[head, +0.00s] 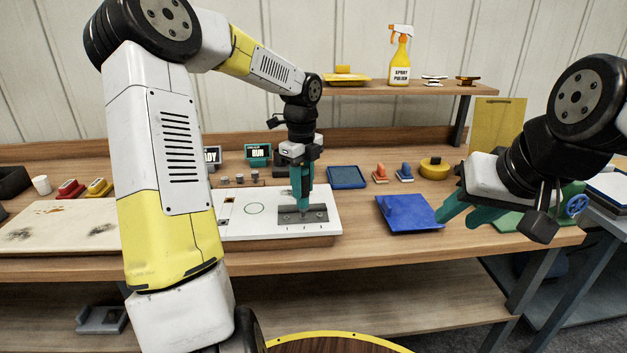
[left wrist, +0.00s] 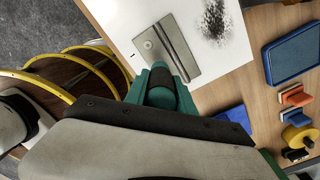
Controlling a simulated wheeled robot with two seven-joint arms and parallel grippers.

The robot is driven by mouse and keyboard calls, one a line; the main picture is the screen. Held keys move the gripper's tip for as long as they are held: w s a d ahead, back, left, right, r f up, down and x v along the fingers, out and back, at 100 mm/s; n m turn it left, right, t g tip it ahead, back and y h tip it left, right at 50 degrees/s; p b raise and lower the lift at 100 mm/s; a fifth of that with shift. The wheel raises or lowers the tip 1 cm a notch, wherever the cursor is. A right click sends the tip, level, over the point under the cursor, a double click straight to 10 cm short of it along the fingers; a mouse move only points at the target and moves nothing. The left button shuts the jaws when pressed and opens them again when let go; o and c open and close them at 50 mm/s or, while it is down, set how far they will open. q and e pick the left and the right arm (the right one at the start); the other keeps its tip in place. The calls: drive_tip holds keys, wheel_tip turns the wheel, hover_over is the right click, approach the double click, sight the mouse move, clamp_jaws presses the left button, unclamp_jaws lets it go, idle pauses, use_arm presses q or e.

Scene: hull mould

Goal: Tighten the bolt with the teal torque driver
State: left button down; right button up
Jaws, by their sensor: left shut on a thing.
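My left gripper (head: 302,182) points down over the white board and is shut on the teal torque driver (head: 304,205), which hangs roughly upright. The fingers are also teal and hide much of the driver. In the left wrist view the driver's dark round body (left wrist: 161,88) shows between the fingertips. Its lower end is at or just above a grey metal plate (head: 318,212); contact cannot be told. A small round bolt head (left wrist: 148,45) shows on that plate (left wrist: 180,55). My right gripper (head: 468,213) is open and empty, beside a blue sheet.
The white board (head: 240,225) carries the plate. The blue sheet (head: 408,214), a blue tray (head: 346,177), small orange and blue blocks and a yellow roll (head: 434,168) are to its right. A stained board (head: 60,225) lies left. A shelf (head: 400,89) with a spray bottle stands behind.

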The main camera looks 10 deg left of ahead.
use_arm(q)
drive_tip(key=shift+f, duration=0.15)
idle(0.8)
drive_tip(key=shift+r, duration=3.15)
